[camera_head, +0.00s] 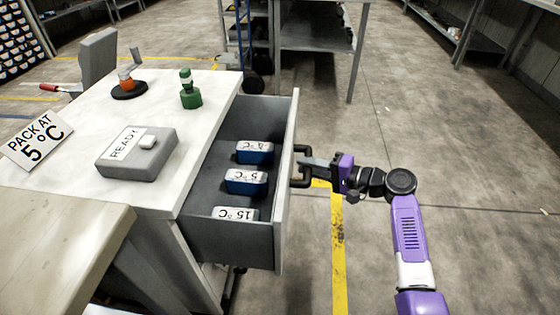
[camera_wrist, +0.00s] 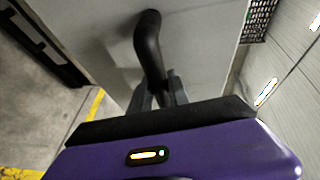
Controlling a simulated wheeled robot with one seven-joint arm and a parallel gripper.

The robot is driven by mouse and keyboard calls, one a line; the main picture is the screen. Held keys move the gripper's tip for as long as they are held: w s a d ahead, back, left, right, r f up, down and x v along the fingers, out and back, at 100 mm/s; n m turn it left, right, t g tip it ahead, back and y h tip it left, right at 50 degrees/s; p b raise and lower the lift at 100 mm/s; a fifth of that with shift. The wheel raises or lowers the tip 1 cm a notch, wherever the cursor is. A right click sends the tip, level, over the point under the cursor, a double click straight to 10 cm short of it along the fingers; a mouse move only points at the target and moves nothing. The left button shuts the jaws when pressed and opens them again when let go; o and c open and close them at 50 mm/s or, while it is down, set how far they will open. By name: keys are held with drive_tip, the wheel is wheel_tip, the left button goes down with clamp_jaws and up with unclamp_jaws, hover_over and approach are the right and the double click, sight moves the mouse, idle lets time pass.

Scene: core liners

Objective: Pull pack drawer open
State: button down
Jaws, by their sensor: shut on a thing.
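The pack drawer (camera_head: 286,190) is pulled out to the right from the white-topped bench (camera_head: 150,140). Inside it lie three labelled packs in a row: a blue pack reading 8 °C (camera_head: 255,153), a blue pack reading 5 °C (camera_head: 246,182) and a pack reading 15 °C (camera_head: 235,214) at the near end. The dark drawer handle (camera_head: 299,166) sticks out from the drawer front. My gripper (camera_head: 310,162) is shut on this handle. In the wrist view the curved handle (camera_wrist: 149,45) runs down between my fingers (camera_wrist: 159,95).
On the bench stand a grey box marked READY (camera_head: 135,155), a sign reading PACK AT 5 °C (camera_head: 38,137), a green object (camera_head: 190,92) and an orange-and-black object (camera_head: 128,88). A beige table (camera_head: 60,235) is at near left. The floor to the right is clear.

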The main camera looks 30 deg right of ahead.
drive_tip(key=s+d, duration=0.4)
drive_tip(key=d, duration=0.2)
drive_tip(key=shift+s+d+p, duration=0.2)
drive_tip(key=shift+s+p, duration=0.1)
drive_tip(key=shift+s, duration=0.05)
drive_tip(key=c, duration=1.3)
unclamp_jaws()
drive_tip(key=shift+o, duration=0.2)
drive_tip(key=p+v, duration=0.1)
drive_tip(key=v, duration=0.6)
drive_tip(key=shift+s+d+p, duration=0.3)
drive_tip(key=shift+p, duration=0.1)
drive_tip(key=shift+r, duration=0.1)
